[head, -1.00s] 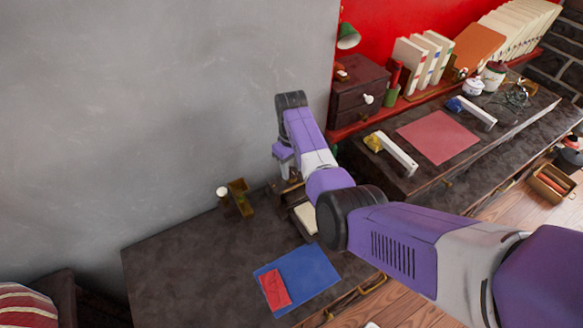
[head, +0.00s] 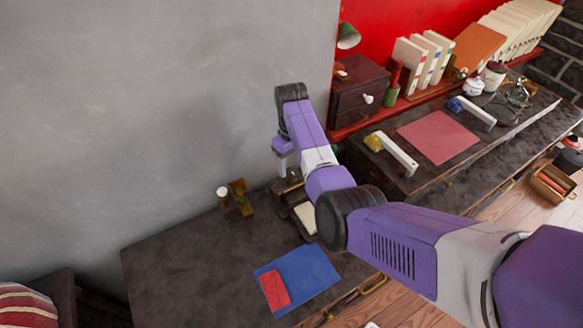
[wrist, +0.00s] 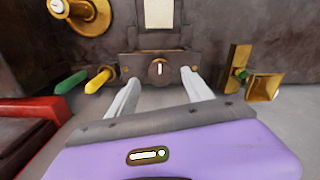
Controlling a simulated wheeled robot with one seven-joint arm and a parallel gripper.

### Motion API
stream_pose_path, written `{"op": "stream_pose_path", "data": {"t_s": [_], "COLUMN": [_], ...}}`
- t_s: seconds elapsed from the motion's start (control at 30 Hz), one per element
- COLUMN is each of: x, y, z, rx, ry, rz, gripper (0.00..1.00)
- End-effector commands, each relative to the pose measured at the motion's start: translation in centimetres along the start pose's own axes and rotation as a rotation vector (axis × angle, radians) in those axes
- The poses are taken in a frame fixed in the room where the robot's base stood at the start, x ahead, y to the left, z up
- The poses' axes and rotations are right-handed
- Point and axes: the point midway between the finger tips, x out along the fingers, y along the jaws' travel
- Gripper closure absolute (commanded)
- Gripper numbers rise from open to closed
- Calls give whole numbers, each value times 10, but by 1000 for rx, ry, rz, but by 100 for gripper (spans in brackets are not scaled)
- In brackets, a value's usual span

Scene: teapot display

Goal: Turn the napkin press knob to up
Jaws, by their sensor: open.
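The napkin press (wrist: 130,66) is a dark box with a cream pad (wrist: 159,14) beyond its front in the wrist view. Its round brown knob (wrist: 159,71) has a white mark that stands about upright in that picture. My gripper (wrist: 160,78) is open, with one pale finger on each side of the knob. I cannot tell whether the fingers touch it. In the head view my arm partly hides the press, and its cream pad (head: 306,219) shows beside my arm; the knob cannot be made out there.
A brass holder (wrist: 262,84) stands right of the press in the wrist view. Green and yellow handles (wrist: 70,82) and a brass round piece (wrist: 88,14) are at left. A blue mat (head: 305,278) with a red napkin (head: 275,290) lies in front in the head view.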

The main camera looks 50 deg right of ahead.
Motion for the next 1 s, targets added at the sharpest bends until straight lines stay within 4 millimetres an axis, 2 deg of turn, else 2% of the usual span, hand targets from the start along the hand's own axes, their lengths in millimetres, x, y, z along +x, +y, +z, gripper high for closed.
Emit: {"op": "stream_pose_path", "data": {"t_s": [0.2, 0.4, 1.0], "x": [-36, -54, -56], "y": [0, 0, 0], "z": [-1, -1, 0], "rx": [-1, -1, -1], "ry": [3, 2, 0], "rz": [1, 1, 0], "gripper": [41, 41, 41]}}
